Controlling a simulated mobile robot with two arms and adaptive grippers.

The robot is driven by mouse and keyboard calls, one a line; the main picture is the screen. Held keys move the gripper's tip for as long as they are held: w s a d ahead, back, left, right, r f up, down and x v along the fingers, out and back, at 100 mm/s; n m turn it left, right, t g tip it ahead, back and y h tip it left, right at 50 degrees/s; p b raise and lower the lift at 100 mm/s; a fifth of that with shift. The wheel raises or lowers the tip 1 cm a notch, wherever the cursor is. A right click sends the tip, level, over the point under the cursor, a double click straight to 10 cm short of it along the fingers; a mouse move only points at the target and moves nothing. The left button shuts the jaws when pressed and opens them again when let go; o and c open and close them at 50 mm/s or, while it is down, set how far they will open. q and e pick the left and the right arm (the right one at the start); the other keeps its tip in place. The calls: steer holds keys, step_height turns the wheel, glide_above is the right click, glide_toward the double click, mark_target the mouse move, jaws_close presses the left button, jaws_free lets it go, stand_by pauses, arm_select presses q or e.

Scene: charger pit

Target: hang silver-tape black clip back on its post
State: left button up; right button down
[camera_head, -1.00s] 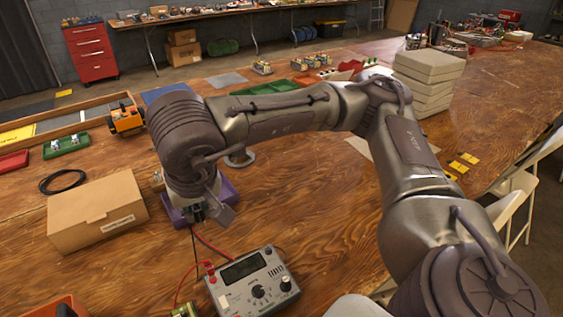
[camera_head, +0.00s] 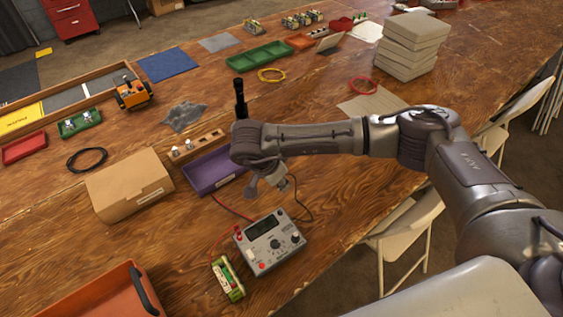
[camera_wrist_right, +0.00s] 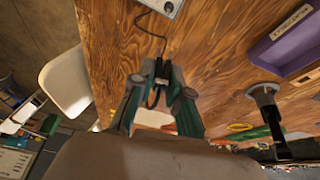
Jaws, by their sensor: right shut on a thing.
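My right gripper (camera_head: 271,187) is over the table just behind the grey charger (camera_head: 270,242), near the right end of the purple tray (camera_head: 215,170). In the wrist view its fingers (camera_wrist_right: 158,88) are shut on the black clip (camera_wrist_right: 154,97). A black lead runs from the clip to the charger. The silver tape cannot be made out. A dark upright post-like thing (camera_head: 240,98) rises behind the arm. A similar thing with a round grey end (camera_wrist_right: 263,91) shows in the wrist view; I cannot tell whether it is the clip's post. My left gripper is out of view.
A green battery pack (camera_head: 228,279) lies in front of the charger, close to a red lead. A cardboard box (camera_head: 128,187) and an orange bin (camera_head: 100,292) stand to the left. A folding chair (camera_head: 405,232) is beside the table. Wood right of the charger is clear.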

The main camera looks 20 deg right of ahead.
steer(key=shift+s+a+f+m+p, duration=0.1)
steer(key=shift+s+f+m+p, duration=0.1)
steer(key=shift+m+p, duration=0.25)
steer(key=shift+s+f+m+p, duration=0.1)
steer(key=shift+f+m+p, duration=0.2)
steer(key=shift+f, duration=0.25)
steer(key=shift+f+g+b, duration=0.3)
steer(key=shift+f+b, duration=0.1)
steer(key=shift+f, duration=0.25)
arm_select(q)
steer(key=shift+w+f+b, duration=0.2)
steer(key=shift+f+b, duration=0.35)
steer(key=shift+b, duration=1.15)
arm_select(e)
steer(key=shift+f, duration=3)
arm_select(q)
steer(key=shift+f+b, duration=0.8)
steer(key=shift+b, duration=0.05)
arm_select(e)
steer(key=shift+f, duration=0.2)
steer(key=c, duration=1.1)
jaws_free()
steer(key=shift+o, duration=0.6)
